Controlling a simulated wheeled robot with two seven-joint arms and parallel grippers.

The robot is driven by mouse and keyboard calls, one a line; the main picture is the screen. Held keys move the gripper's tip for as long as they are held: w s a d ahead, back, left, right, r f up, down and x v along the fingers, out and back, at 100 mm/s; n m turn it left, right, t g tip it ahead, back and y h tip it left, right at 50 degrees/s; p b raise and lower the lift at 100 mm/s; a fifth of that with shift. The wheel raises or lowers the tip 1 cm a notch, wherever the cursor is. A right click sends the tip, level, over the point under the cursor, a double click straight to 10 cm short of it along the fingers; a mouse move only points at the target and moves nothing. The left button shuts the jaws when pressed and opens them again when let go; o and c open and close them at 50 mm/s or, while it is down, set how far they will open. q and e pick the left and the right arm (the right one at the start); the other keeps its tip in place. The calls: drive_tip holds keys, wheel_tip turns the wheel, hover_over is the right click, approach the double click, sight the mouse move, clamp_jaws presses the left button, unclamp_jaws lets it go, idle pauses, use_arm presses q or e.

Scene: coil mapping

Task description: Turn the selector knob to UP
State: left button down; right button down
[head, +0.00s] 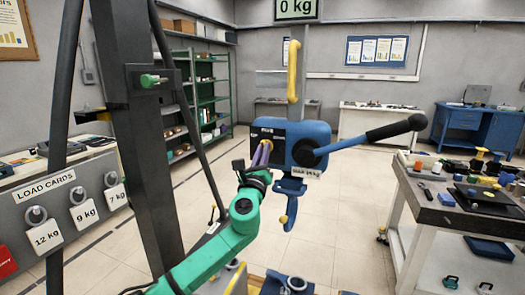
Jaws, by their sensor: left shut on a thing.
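The blue hoist (318,132) hangs in the middle of the head view, with a dark panel (266,132) on its left face. My left gripper (262,153), with purple fingers on a green arm, reaches up to this panel. It is shut on the selector knob, which the fingers hide. I cannot read which way the knob points or the small marks around it. A lever with a black grip (396,127) sticks out to the right of the hoist. My right gripper is not in view.
A blue hook (290,190) hangs below the hoist. A sign (297,9) above reads 0 kg. Load cards of 12, 9 and 7 kg (83,214) hang at the left beside a dark post (145,150). A cluttered workbench (430,215) stands at the right. Open floor lies behind.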

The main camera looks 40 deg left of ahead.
use_arm(q)
drive_tip(key=shift+d+n+g+y+p, duration=0.1)
drive_tip(key=shift+n+g+y+p, duration=0.55)
drive_tip(key=shift+n, duration=1.65)
drive_tip(key=shift+n+g, duration=0.25)
drive_tip(key=shift+n, duration=0.05)
drive_tip(key=c, duration=0.9)
unclamp_jaws()
drive_tip(key=shift+o, duration=0.2)
drive_tip(key=b+v, duration=0.4)
drive_tip(key=v, duration=1)
drive_tip(key=shift+d+b, duration=0.2)
drive_tip(key=shift+b, duration=0.1)
